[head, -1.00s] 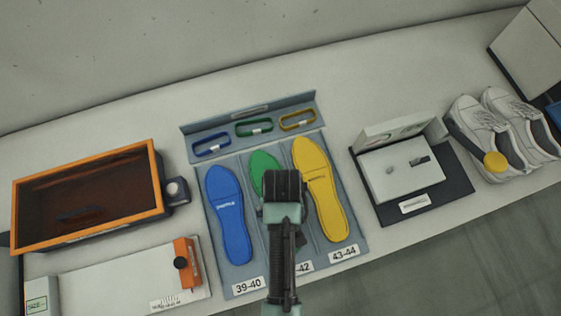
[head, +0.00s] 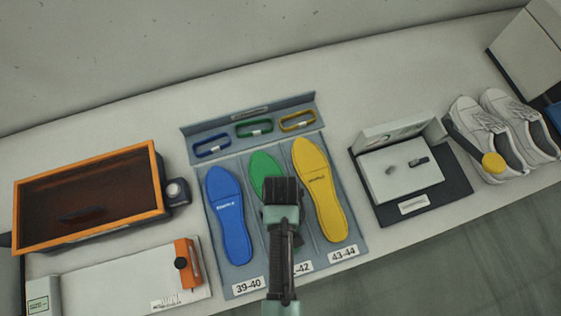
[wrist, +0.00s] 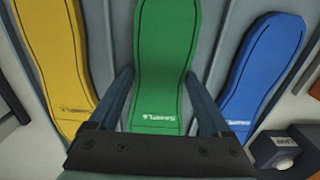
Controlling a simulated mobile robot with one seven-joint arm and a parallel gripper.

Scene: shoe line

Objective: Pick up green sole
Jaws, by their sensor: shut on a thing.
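The green sole (head: 264,163) lies in the middle slot of a grey tray (head: 239,275), between the blue sole (head: 228,217) and the yellow sole (head: 319,191). In the head view my gripper (head: 282,191) is over its lower part, hiding that part and my fingertips. In the wrist view the green sole (wrist: 165,70) runs between the two fingers of my gripper (wrist: 159,78), one finger along each side edge. The gripper is shut on the sole. I cannot tell any gap between the sole and the tray floor.
Blue, green and yellow rings (head: 253,128) sit along the tray's back. An orange-rimmed box (head: 158,190) and a white board with an orange block (head: 187,262) are at left. A device on a dark mat (head: 465,188) and white shoes (head: 485,135) are at right.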

